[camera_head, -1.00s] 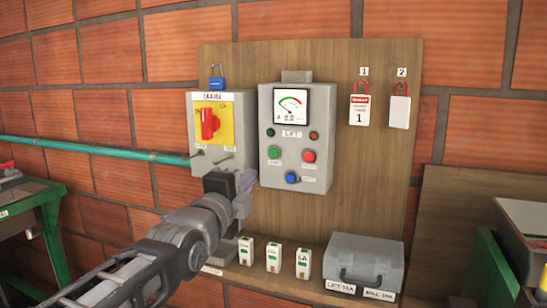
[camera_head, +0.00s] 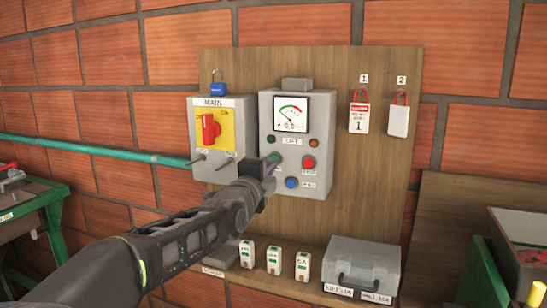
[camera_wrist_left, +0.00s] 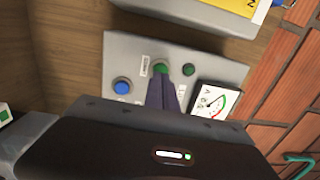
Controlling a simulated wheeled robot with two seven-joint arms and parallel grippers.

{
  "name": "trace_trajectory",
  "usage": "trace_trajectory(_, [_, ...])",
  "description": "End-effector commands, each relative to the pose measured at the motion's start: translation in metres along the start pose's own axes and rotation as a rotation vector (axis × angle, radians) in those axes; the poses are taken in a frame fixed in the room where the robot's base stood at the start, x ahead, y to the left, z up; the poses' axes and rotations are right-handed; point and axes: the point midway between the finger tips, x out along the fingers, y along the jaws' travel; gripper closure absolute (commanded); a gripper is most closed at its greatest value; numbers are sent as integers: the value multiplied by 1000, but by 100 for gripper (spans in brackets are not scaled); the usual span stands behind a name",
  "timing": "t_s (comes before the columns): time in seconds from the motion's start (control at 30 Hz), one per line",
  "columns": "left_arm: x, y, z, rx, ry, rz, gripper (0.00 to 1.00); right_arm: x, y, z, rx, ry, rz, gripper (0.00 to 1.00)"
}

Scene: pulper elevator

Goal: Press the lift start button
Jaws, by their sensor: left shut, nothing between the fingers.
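The grey lift control box (camera_head: 325,115) hangs on a wooden board, with a dial gauge (camera_head: 291,111) at its top. The green button (camera_head: 277,156) is at its left, partly covered by my left gripper (camera_head: 270,163). The red button (camera_head: 308,162) is to its right and the blue button (camera_head: 291,183) below. My left gripper is shut and empty, its fingertips at the green button. In the left wrist view, the fingertips (camera_wrist_left: 161,80) overlap the edge of the green button (camera_wrist_left: 160,68); I cannot tell whether they touch it. The red button is hidden there.
The MAIN switch box (camera_head: 237,125) with a red handle and blue padlock (camera_head: 217,84) is close on the left. Tags (camera_head: 359,115) hang at the right. Small labelled blocks (camera_head: 274,260) and a grey case (camera_head: 362,262) stand on the shelf below.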

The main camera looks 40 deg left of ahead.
Motion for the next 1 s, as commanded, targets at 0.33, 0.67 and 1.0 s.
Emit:
trace_trajectory(0.33, [14,0,0,0,-1,-1,100,-5,-2,0,0,-1,0,100])
trace_trajectory(0.67, [29,2,-1,0,0,1,100,-3,-1,0,0,0,0,100])
trace_trajectory(1.0, [33,-1,0,-1,-1,-5,100,-3,-1,0,0,0,0,100])
